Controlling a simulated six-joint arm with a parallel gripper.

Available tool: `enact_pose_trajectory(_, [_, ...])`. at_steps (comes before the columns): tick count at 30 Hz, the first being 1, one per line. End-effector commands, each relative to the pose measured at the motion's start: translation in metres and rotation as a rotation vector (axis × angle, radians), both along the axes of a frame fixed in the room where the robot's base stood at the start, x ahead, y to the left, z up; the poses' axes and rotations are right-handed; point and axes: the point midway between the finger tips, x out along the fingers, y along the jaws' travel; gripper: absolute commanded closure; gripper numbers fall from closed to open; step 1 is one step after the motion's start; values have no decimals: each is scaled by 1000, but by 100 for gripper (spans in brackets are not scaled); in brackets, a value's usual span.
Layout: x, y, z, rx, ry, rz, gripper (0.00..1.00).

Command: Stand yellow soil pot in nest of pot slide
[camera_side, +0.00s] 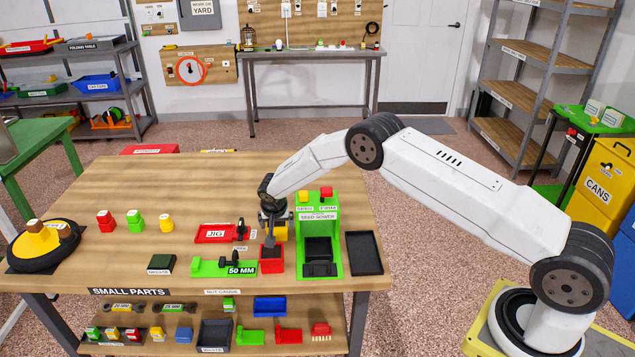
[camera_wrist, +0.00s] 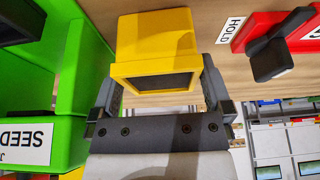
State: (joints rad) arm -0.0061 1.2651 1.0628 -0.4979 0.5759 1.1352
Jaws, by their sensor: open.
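The yellow soil pot (camera_wrist: 155,40) fills the upper middle of the camera_wrist view, with its dark opening toward me. In the camera_side view the pot (camera_side: 282,232) is partly hidden behind my gripper (camera_side: 270,222). My gripper (camera_wrist: 160,85) is open, with one finger on each side of the pot; I cannot tell whether either finger touches it. The green seed sower (camera_side: 331,218) stands just right of the gripper. A dark slide-like part (camera_side: 318,252) sits in its front, possibly the pot slide; its nest is not clear.
A red box (camera_side: 271,267) stands in front of the gripper. A red jig (camera_side: 214,233) and a green 50 MM fixture (camera_side: 210,267) lie to the left. A black tray (camera_side: 364,253) lies right of the sower. The table's left middle has free room.

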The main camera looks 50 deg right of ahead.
Motion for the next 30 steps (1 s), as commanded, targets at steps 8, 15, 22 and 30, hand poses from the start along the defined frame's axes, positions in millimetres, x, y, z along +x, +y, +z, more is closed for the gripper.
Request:
enact_pose_trajectory(8, [-5, 5, 18, -1, -1, 2, 0])
enact_pose_trajectory(15, [-13, 10, 44, 0, -1, 1, 0])
enact_pose_trajectory(22, [-21, 18, 72, 0, -2, 2, 0])
enact_pose_trajectory(30, [-30, 25, 99, 1, -1, 0, 0])
